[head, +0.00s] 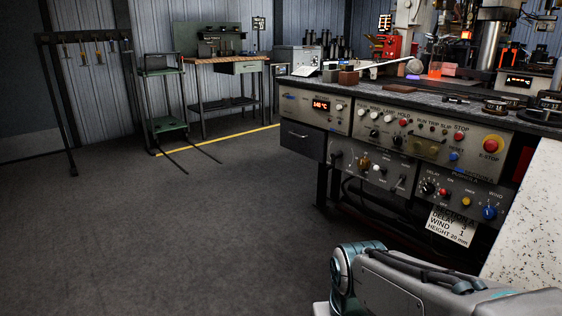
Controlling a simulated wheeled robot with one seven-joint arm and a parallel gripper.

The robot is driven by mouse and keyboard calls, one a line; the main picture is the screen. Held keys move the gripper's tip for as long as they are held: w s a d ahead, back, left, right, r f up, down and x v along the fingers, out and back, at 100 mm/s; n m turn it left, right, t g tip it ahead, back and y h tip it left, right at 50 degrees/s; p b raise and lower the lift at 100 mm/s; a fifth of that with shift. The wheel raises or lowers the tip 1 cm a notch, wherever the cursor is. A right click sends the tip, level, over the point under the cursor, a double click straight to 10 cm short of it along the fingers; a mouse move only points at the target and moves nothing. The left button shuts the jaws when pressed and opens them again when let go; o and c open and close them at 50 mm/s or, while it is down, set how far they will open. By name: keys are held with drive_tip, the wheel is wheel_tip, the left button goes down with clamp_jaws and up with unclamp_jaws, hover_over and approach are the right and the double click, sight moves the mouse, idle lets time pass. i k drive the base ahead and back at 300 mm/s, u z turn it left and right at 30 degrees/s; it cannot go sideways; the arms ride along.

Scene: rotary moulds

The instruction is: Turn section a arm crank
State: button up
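A grey control console (420,125) stands at the right, with upper and lower panels of knobs, lamps and switches. A white card (452,226) hangs under the lower right panel and reads section A, delay 3, wind 1, height 20 mm. The lower left panel (372,171) carries a small brass-coloured fitting and a dark lever-like part; I cannot tell whether either is the section A arm crank. A blue knob (490,212) marked wind sits on the lower right panel. My grey arm fills the bottom right; my gripper is out of view.
A red E-stop button (491,146) is on the upper panel. A speckled white surface (530,220) blocks the right edge. A workbench (228,65), a green cart (163,95) and a tool rack (85,40) stand behind. The floor at left and centre is clear.

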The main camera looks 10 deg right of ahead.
sight(339, 153)
drive_tip(key=u, duration=0.5)
drive_tip(key=i, duration=1.6)
drive_tip(key=z, duration=0.35)
drive_tip(key=i, duration=0.8)
drive_tip(key=z, duration=0.35)
